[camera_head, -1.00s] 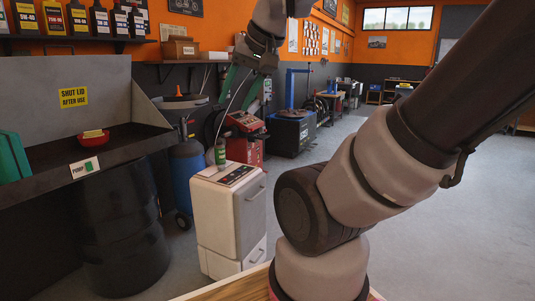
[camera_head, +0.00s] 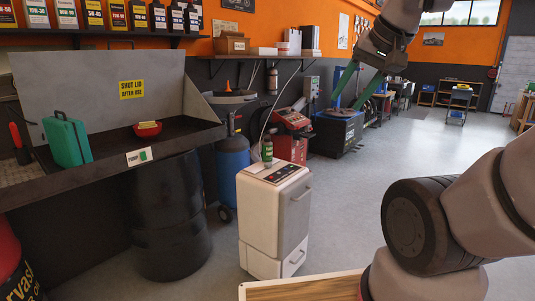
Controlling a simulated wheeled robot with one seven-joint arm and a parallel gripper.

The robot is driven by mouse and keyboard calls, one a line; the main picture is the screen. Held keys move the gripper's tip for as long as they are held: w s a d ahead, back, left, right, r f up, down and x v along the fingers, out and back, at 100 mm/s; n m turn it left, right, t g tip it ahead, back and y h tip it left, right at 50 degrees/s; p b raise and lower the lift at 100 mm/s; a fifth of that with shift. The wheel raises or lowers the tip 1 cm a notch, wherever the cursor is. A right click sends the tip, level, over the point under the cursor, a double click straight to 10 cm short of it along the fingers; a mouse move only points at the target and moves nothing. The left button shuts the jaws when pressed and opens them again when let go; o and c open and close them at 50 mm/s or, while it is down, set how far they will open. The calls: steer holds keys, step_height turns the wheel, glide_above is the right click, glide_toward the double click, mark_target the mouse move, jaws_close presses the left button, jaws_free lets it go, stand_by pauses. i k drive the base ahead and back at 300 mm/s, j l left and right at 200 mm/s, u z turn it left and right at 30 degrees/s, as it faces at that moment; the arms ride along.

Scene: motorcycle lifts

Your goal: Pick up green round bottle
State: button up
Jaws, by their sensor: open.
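A small green round bottle (camera_head: 267,150) with a pale band stands upright on the top of the white cabinet (camera_head: 274,205), near its back left. My gripper (camera_head: 358,92) hangs at the upper right, with two green fingers spread apart and nothing between them. In the picture it is above and to the right of the bottle, clearly apart from it. My arm links fill the right side.
A sink bench (camera_head: 110,160) at left holds a green case (camera_head: 67,139) and a red bowl (camera_head: 147,129). A black drum (camera_head: 165,220) stands below it. A blue cylinder (camera_head: 232,165) and red machine (camera_head: 292,135) stand behind the cabinet. Open floor lies to the right.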

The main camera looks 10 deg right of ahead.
mark_target(266, 145)
steer(key=i+j+z, duration=0.15)
steer(key=i+j, duration=0.55)
steer(key=i+j+z, duration=0.1)
steer(key=i+j, duration=0.65)
steer(key=i+j+z, duration=0.15)
steer(key=i+j, duration=0.6)
steer(key=j, duration=0.1)
